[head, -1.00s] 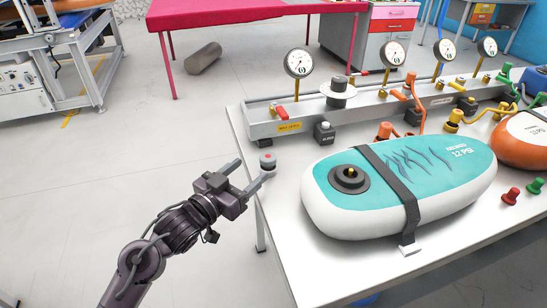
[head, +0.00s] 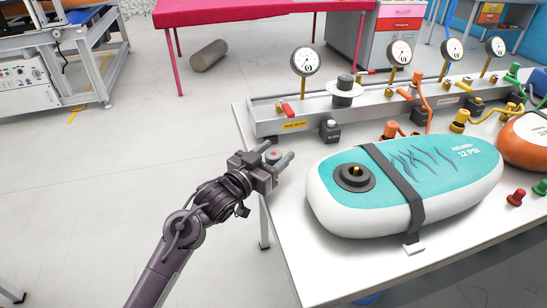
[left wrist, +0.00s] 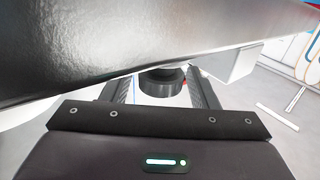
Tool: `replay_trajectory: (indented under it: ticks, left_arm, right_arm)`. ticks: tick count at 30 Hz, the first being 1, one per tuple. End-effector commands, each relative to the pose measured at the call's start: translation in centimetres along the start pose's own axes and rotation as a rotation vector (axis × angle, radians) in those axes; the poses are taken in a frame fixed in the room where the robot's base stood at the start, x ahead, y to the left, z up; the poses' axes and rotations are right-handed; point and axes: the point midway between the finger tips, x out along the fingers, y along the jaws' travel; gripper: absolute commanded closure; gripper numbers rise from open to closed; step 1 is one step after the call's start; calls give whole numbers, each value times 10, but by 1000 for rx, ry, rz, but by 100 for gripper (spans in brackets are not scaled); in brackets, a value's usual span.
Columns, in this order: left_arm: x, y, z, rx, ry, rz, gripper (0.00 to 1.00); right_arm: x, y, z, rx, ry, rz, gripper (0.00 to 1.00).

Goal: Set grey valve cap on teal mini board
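The grey valve cap (head: 272,154), a small dark cylinder with a red mark on top, is at the left edge of the white table. My left gripper (head: 280,151) is around it, one finger on each side. In the left wrist view the cap (left wrist: 161,82) shows between the two fingers. I cannot tell whether they press on it. The teal mini board (head: 440,152) lies on the table to the right, white-sided, with a dark strap across it. Its round dark valve (head: 354,177) with a brass centre is uncovered. My right gripper is not in view.
A metal rail (head: 290,122) with several gauges runs along the table's back. A small dark block (head: 330,131) stands between rail and board. An orange board (head: 527,140) and red and green caps are at the right. Open floor lies left of the table.

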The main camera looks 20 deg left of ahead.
Motion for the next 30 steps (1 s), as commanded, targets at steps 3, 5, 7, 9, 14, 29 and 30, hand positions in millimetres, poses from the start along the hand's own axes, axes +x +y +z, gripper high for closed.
replay_trajectory:
  ticks: [3,5,7,9,14,29,30]
  left_arm:
    - [0,0,0,0,0,0,62]
    - [0,0,0,0,0,0,70]
    - [0,0,0,0,0,0,79]
    - [0,0,0,0,0,0,86]
    - [0,0,0,0,0,0,86]
    - [0,-1,-62,5,7,0,86]
    - [0,-1,-74,5,7,0,86]
  right_arm:
    - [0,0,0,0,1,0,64]
    - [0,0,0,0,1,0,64]
    - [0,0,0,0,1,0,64]
    - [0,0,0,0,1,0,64]
    - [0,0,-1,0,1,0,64]
    - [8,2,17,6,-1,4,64]
    - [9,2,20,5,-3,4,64]
